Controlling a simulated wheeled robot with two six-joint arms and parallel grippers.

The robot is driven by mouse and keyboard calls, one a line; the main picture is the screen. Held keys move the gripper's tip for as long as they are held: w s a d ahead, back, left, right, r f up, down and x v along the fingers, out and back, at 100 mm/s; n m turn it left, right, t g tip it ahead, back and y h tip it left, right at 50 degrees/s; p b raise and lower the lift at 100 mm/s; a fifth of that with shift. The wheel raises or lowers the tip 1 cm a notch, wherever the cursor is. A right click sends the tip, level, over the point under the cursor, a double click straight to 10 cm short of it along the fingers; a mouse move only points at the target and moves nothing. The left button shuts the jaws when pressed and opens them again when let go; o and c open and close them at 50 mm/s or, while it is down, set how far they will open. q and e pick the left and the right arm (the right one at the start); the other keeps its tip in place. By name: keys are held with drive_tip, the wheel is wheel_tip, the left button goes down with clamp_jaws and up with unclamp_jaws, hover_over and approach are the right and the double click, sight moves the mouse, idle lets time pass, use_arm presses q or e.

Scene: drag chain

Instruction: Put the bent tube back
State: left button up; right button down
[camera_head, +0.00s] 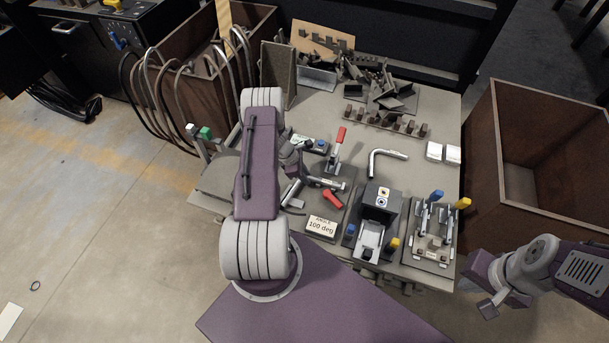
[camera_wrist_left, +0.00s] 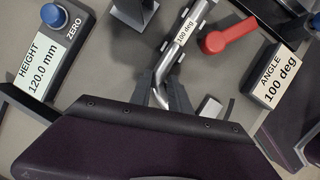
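My left gripper (camera_wrist_left: 160,85) has its two fingers on either side of a silver bent tube (camera_wrist_left: 172,55) labelled "100 deg". I cannot tell whether the fingers touch it. In the head view this tube (camera_head: 325,182) lies in the fixture by the red handle, and my left arm partly hides it and the gripper. A second, L-shaped bent tube (camera_head: 385,155) lies on the table behind the dark grey device. My right gripper (camera_head: 490,304) hangs off the table at the lower right, away from the tubes; its opening is unclear.
An angle display (camera_head: 321,225) reads 100 deg; a height display (camera_wrist_left: 36,70) reads 120.0 mm. A red-handled clamp (camera_head: 337,146), a dark grey device (camera_head: 378,215) and a small-clamp plate (camera_head: 432,235) crowd the table. Brown bins (camera_head: 540,150) flank it.

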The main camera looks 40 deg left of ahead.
use_arm(q)
clamp_jaws()
drive_tip(key=shift+r, duration=0.15)
drive_tip(key=shift+r+p, duration=2.05)
drive_tip(key=shift+r, duration=0.35)
